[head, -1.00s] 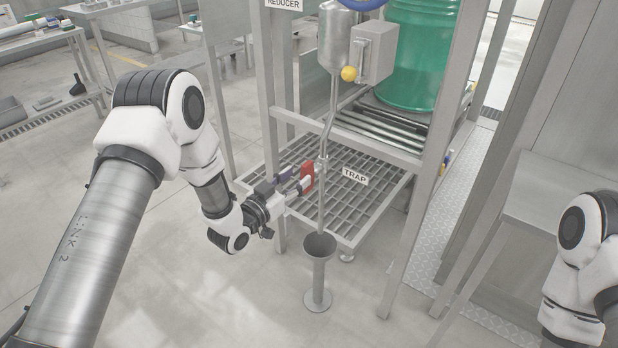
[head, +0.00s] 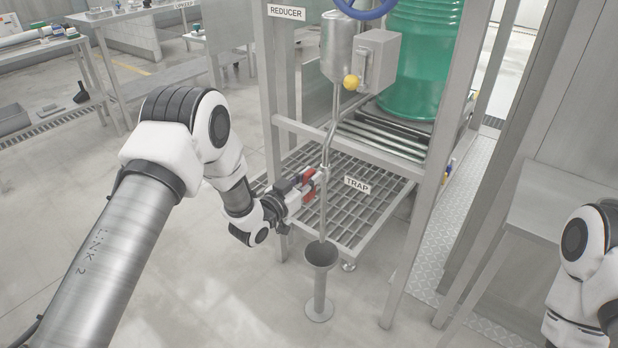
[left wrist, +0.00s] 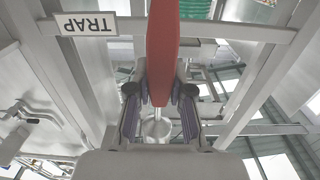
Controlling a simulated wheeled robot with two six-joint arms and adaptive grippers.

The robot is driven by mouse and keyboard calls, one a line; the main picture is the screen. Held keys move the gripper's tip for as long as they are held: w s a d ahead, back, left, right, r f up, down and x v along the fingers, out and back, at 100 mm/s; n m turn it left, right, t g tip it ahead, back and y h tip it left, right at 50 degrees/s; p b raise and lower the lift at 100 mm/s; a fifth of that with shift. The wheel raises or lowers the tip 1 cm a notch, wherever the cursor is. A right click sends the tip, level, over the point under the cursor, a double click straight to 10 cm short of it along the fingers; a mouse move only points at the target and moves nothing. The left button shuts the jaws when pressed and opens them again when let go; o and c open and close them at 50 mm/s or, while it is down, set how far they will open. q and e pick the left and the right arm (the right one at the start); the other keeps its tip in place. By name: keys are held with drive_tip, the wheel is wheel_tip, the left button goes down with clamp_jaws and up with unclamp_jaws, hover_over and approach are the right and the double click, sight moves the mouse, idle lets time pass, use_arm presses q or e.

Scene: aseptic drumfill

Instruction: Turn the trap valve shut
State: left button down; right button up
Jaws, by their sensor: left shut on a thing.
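The trap valve's red lever (head: 309,176) is on the thin vertical steel pipe (head: 324,205), left of the TRAP label (head: 358,184). My left gripper (head: 305,184) is shut on the red lever beside the pipe. In the left wrist view the red lever (left wrist: 163,45) runs down between the two fingers (left wrist: 160,105) and looks held between their dark pads. The valve body is mostly hidden behind the gripper and lever. My right gripper is outside the views; only part of my right arm shows at the right edge.
A funnel-topped drain stand (head: 320,255) stands below the pipe. A grated steel platform (head: 365,215) and frame posts surround the pipe. A green drum (head: 420,60) rests on rollers behind. Floor is clear in front.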

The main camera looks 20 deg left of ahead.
use_arm(q)
drive_tip(key=shift+s+d+f+m+b, duration=0.15)
drive_tip(key=shift+d+f+m+b, duration=0.55)
drive_tip(key=shift+m, duration=2.3)
drive_tip(key=shift+s+d+f+m+b, duration=0.2)
drive_tip(key=shift+m+b, duration=0.95)
drive_tip(key=shift+m, duration=1.85)
drive_tip(key=shift+s+d+f+m+b, duration=0.1)
drive_tip(key=shift+d+f+m+b, duration=0.6)
drive_tip(key=shift+m, duration=2.3)
drive_tip(key=shift+a+r, duration=0.2)
drive_tip(key=shift+a, duration=0.1)
drive_tip(key=c, duration=1)
unclamp_jaws()
drive_tip(key=shift+c, duration=0.2)
